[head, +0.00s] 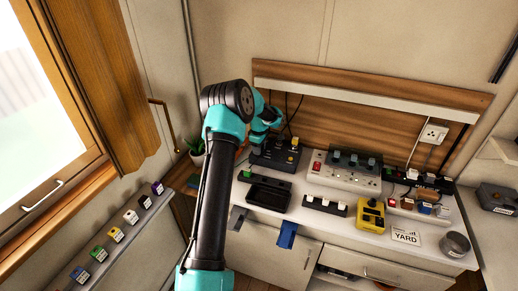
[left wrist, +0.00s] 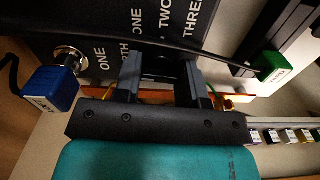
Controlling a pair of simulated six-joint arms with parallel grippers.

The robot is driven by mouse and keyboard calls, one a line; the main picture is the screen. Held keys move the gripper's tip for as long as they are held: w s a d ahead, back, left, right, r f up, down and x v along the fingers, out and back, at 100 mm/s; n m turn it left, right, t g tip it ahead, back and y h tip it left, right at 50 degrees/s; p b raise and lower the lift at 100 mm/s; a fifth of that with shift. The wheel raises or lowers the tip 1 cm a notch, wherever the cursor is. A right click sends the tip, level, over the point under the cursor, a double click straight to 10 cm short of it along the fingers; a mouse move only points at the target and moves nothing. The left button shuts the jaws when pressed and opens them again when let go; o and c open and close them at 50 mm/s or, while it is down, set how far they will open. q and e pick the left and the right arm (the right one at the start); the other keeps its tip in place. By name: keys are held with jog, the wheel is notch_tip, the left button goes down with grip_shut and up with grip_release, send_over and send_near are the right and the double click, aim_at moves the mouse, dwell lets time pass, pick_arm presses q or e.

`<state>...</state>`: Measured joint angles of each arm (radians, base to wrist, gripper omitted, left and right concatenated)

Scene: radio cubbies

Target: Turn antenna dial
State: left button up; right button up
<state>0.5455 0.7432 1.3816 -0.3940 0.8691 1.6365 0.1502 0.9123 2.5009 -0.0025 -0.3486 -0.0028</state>
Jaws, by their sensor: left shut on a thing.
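A dark panel box (head: 275,157) stands at the back left of the desk, with a yellow knob (head: 294,141) on it. My left gripper (head: 270,122) is at the back of this box. In the left wrist view, the gripper (left wrist: 160,72) reaches onto a black panel (left wrist: 95,20) lettered ONE, TWO and THREE. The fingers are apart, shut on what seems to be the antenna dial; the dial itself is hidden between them. My right gripper is not in view.
A black cable (left wrist: 150,40) crosses in front of the panel. A black tray (head: 268,194), a pale switch unit (head: 343,174), a yellow device (head: 371,215) and a metal cup (head: 455,244) stand on the desk. A plant (head: 196,146) is left of the box.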

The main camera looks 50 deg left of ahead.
pick_arm(q)
jog(key=shift+n, duration=0.5)
jog(key=o, duration=0.9)
notch_tip(320, 180, up, 17)
jog(key=shift+r, duration=0.2)
dwell(0.3)
jog(key=shift+f, duration=0.1)
